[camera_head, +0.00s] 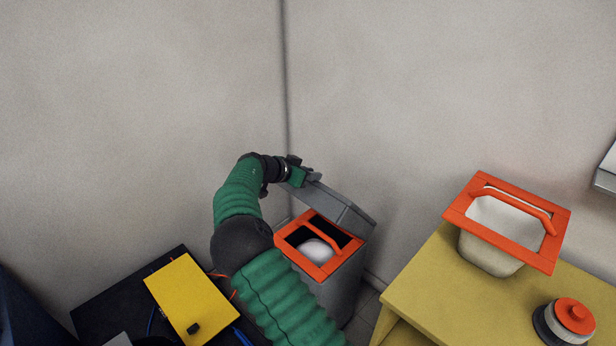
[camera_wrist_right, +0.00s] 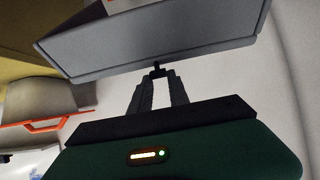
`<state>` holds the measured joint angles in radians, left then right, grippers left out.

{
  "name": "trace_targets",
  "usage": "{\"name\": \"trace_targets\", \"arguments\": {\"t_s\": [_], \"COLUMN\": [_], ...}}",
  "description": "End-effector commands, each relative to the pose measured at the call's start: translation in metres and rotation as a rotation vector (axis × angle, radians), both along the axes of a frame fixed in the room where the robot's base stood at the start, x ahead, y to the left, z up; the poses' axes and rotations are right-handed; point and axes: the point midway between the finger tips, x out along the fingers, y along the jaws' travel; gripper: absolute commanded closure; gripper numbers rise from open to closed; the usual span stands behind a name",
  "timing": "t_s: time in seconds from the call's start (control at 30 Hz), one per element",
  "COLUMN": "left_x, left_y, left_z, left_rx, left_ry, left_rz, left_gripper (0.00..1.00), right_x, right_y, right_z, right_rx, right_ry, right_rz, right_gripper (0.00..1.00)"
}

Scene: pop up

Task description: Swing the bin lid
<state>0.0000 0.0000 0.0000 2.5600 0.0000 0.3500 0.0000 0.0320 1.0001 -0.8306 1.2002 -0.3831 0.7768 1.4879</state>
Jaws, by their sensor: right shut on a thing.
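The grey bin (camera_head: 345,283) stands in the corner of the room, with an orange frame and handle (camera_head: 318,265) at its opening. Its grey lid (camera_head: 343,208) is raised and tilted above the opening. My right gripper (camera_head: 312,177) is at the lid's upper left edge, shut on it. In the right wrist view, the fingers (camera_wrist_right: 158,72) meet at the edge of the lid (camera_wrist_right: 150,42). A white rounded thing (camera_head: 317,250) shows inside the bin. My green right arm hides part of the bin's left side. My left gripper is not in view.
A yellow cabinet (camera_head: 420,290) at the right bears an orange-rimmed white container (camera_head: 490,248) and a round orange-topped thing (camera_head: 573,316). A yellow panel (camera_head: 190,295) lies on a dark surface at lower left. Walls close in behind the bin.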

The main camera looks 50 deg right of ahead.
Motion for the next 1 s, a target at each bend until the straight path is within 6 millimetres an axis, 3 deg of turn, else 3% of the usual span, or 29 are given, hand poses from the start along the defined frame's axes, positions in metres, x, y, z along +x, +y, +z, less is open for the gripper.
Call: {"name": "trace_targets", "arguments": {"t_s": [0.8, 1.0], "left_x": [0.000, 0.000], "left_y": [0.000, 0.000], "left_z": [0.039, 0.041], "left_rx": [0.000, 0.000], "left_ry": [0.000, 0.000], "left_rz": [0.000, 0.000], "left_gripper": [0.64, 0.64], "right_x": [-0.005, -0.006], "right_y": [-0.064, -0.070], "right_z": [0.041, 0.042], "right_rx": [-0.003, -0.004], "right_ry": [-0.003, -0.005], "right_rz": [0.006, 0.006], "right_gripper": [1.00, 1.00]}}
